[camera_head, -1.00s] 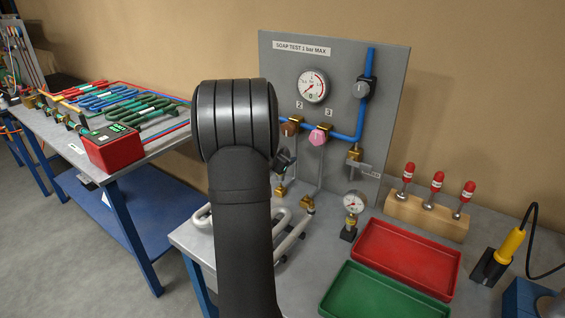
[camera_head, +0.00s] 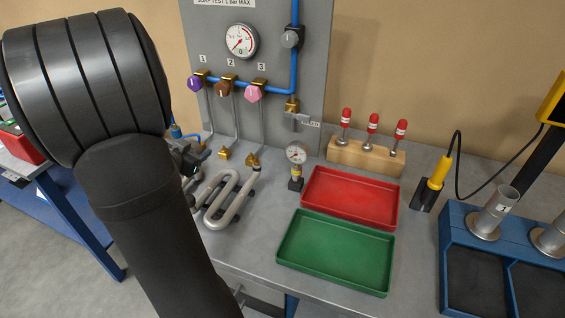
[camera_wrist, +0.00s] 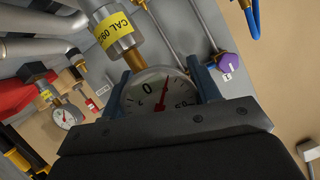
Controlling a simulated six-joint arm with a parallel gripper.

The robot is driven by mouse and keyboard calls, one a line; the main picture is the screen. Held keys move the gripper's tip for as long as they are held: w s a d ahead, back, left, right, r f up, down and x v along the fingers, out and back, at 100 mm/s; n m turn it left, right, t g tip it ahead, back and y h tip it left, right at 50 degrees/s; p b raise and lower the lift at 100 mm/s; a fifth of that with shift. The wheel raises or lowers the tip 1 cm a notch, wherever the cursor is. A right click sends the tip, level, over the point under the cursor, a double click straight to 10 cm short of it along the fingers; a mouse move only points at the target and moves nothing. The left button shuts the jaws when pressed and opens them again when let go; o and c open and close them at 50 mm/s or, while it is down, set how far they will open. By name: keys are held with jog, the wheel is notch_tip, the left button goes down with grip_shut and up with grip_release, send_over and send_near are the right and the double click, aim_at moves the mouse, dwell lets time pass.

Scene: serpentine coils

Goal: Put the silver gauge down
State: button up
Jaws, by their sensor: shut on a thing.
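In the wrist view, my gripper (camera_wrist: 160,78) is shut on the silver gauge (camera_wrist: 152,102), its blue fingers on both sides of the round dial. The gauge's brass neck and silver body carry a yellow CAL label. In the head view, my arm hides most of the gripper (camera_head: 188,157), which shows only partly at the left of the bench, below the panel. The held gauge cannot be made out clearly there. A second gauge (camera_head: 297,155) with a yellow band stands upright on a black base on the bench; it also shows in the wrist view (camera_wrist: 66,117).
A grey serpentine coil (camera_head: 235,212) lies on the bench below the panel (camera_head: 300,60) with its colored valve knobs. A red tray (camera_head: 346,171) and a green tray (camera_head: 330,275) are empty. A wooden block (camera_head: 350,158) holds red-capped tools. A blue rack (camera_head: 455,225) stands right.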

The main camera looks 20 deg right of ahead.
jog(key=s+d+r+m+g+h, duration=0.1)
jog(key=s+d+r, duration=0.25)
jog(key=d, duration=0.45)
jog(key=s+d+r+m+g+h, duration=0.1)
jog(key=s+d+r+m, duration=0.1)
jog(key=s+d, duration=0.5)
jog(key=s+d+r+m+g+h, duration=0.1)
jog(key=s+d+r, duration=0.1)
jog(key=d, duration=0.8)
jog(key=s+d+f+m+g+h, duration=0.25)
jog(key=s+d+m+g, duration=0.3)
jog(key=s+d, duration=1.3)
jog(key=shift+n+g, duration=0.25)
jog(key=shift+g, duration=0.1)
jog(key=shift+w+a+f, duration=0.45)
jog(key=shift+w+f, duration=1.15)
jog(key=shift+f, duration=0.25)
jog(key=shift+w+a+f, duration=0.45)
jog(key=shift+w+f, duration=1.15)
jog(key=shift+f, duration=0.25)
jog(key=shift+w+a+f, duration=0.45)
jog(key=shift+w+f, duration=1.15)
jog(key=shift+f, duration=0.4)
jog(key=o, duration=1.5)
